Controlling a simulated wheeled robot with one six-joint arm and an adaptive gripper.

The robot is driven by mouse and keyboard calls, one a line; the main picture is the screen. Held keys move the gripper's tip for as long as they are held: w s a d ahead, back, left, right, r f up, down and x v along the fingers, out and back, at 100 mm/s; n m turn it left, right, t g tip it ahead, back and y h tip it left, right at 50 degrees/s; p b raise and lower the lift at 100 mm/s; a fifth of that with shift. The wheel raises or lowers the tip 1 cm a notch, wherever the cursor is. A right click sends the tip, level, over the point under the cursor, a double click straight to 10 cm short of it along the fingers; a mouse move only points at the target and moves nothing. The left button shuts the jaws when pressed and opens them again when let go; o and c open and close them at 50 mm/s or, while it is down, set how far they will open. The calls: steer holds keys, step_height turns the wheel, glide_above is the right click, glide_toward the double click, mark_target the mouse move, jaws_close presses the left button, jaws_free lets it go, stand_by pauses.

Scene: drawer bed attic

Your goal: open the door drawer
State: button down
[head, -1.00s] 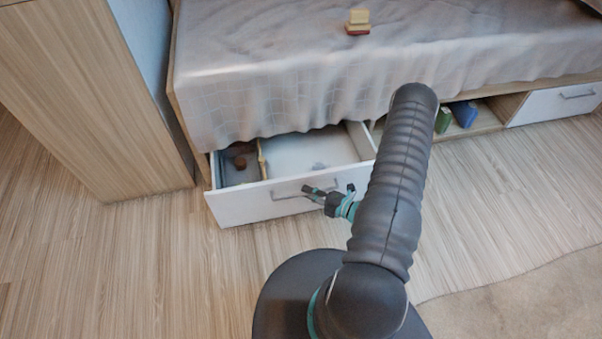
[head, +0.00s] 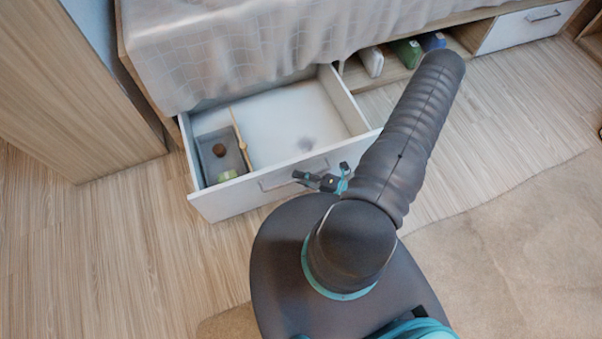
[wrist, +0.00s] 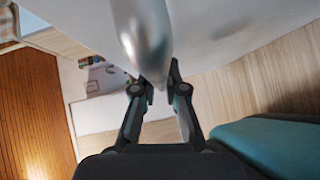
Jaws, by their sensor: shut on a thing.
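The white drawer (head: 240,199) under the bed is pulled well out in the head view, its inside showing. A grey bar handle (head: 277,183) runs along its front; the handle also shows large and close in the wrist view (wrist: 140,35). My gripper (head: 300,177) is at the right part of the handle, shut on it. In the wrist view my gripper's fingers (wrist: 155,85) stand on either side of the handle bar. My arm hides the right end of the drawer front.
Inside the drawer, a divided left section holds a brown round thing (head: 219,150) and a green thing (head: 228,175). The bed (head: 250,40) is behind, a wooden cabinet (head: 70,90) at left. An open shelf with several items and another white drawer (head: 525,27) are at right.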

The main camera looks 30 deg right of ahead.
steer(key=c, duration=1.2)
jaws_free()
steer(key=shift+d, duration=0.1)
steer(key=v, duration=1.2)
steer(key=shift+r, duration=0.1)
